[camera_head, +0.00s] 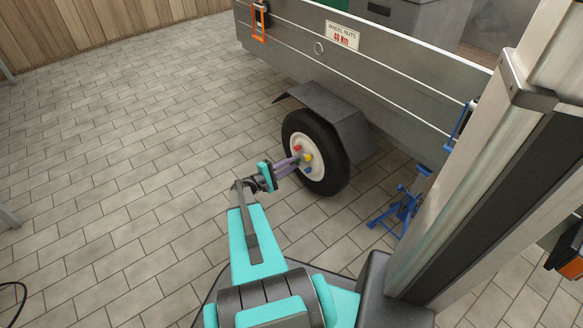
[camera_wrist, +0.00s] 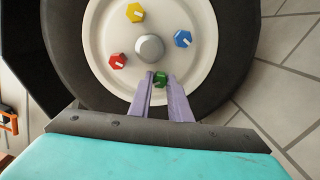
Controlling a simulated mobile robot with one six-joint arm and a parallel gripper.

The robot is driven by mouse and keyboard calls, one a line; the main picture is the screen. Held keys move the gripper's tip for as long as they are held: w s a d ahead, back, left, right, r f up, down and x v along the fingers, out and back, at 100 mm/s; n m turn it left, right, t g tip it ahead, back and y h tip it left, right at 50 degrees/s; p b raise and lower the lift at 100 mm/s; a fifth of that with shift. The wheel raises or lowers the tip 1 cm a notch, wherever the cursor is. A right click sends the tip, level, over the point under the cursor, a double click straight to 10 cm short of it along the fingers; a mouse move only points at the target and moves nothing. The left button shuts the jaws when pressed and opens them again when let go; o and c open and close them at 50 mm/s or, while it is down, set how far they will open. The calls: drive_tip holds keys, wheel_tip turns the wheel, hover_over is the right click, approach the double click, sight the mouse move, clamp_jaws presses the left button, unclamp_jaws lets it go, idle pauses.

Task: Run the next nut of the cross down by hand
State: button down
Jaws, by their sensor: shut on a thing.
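The trailer wheel has a black tyre (camera_head: 337,184) and a white rim (camera_head: 318,167); the rim (camera_wrist: 203,62) also fills the wrist view. Around its grey centre cap (camera_wrist: 149,48) sit a yellow nut (camera_wrist: 134,12), a blue nut (camera_wrist: 182,38), a red nut (camera_wrist: 118,61) and a green nut (camera_wrist: 160,79). My gripper (camera_wrist: 161,77) is shut on the green nut, its purple fingers on either side of it. In the head view my gripper (camera_head: 296,160) reaches the rim's left side, and the green nut is hidden there.
The grey trailer side (camera_head: 390,62) and mudguard (camera_head: 330,108) stand over the wheel. A sign (camera_head: 342,35) on the trailer reads wheel nuts 40 Nm. A blue jack (camera_head: 402,205) stands to the right of the wheel. The paved floor (camera_head: 130,140) to the left is clear.

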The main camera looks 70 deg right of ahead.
drive_tip(key=shift+w+d+m, duration=0.15)
drive_tip(key=shift+w+m, duration=0.05)
drive_tip(key=shift+m, duration=0.3)
drive_tip(key=c, duration=1.6)
unclamp_jaws()
drive_tip(key=shift+s, duration=0.1)
drive_tip(key=shift+c, duration=0.2)
drive_tip(key=p+v, duration=0.4)
drive_tip(key=v, duration=1)
drive_tip(key=shift+r, duration=0.15)
